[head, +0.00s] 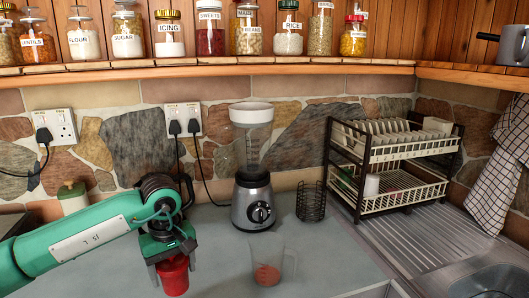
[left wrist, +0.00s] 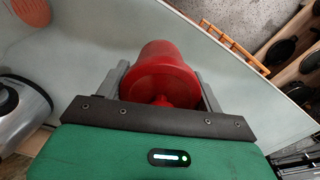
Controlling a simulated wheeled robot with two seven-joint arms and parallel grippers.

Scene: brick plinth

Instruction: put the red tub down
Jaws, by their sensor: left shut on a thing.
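The red tub (head: 173,277) is held by my left gripper (head: 171,262) at the lower left of the head view, over the grey counter. In the left wrist view the red tub (left wrist: 161,78) sits between the two grey fingers of my left gripper (left wrist: 161,88), which is shut on it. The tub's upper part is hidden by the gripper in the head view. I cannot tell whether its base touches the counter. My right gripper is in neither view.
A blender (head: 253,199) stands behind and right of the tub. A clear jug (head: 268,268) stands on the counter to the right. A wire holder (head: 311,202) and a dish rack (head: 392,167) are farther right. Bare counter (head: 215,275) lies between tub and jug.

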